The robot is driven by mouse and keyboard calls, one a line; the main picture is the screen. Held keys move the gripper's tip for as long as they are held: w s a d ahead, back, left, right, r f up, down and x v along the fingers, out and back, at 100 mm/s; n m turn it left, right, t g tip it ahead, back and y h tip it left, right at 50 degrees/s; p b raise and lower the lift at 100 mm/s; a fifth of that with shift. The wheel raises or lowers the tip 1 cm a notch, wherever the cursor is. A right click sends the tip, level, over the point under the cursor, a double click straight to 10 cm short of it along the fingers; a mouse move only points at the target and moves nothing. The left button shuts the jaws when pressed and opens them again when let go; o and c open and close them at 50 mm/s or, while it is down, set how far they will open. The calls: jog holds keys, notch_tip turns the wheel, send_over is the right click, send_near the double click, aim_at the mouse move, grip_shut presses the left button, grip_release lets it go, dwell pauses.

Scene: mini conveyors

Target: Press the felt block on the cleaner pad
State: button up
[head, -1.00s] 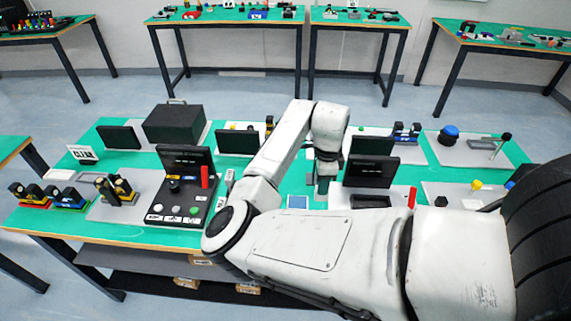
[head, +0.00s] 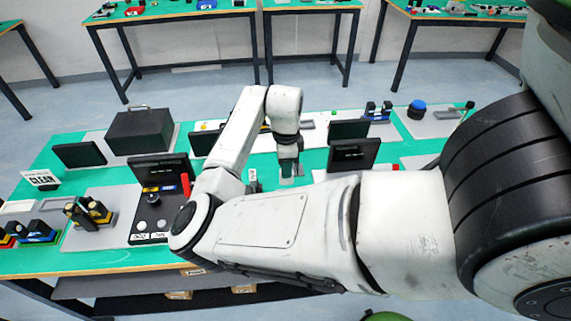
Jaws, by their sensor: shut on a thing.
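My gripper (head: 290,171) points down over the green table, left of a dark screen. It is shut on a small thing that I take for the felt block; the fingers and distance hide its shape. A white sign reading CLEAN (head: 41,178) stands at the table's far left. A pale flat piece (head: 18,206) lies just in front of it, possibly the cleaner pad. My gripper is well to the right of the sign and apart from it.
A black control panel with a red lever (head: 185,184) stands between the sign and my arm. A black box (head: 140,130) and a dark screen (head: 79,154) stand behind. Another dark screen (head: 352,155) is close right of my gripper. My arm covers the front right.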

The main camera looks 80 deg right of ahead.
aim_at(286, 180)
jog(key=shift+f+b, duration=1.4)
jog(key=shift+f, duration=1)
jog(key=shift+f+b, duration=0.4)
jog(key=shift+f, duration=0.65)
jog(key=shift+r, duration=0.1)
dwell(0.5)
jog(key=shift+r+p, duration=3.05)
jog(key=shift+r, duration=0.4)
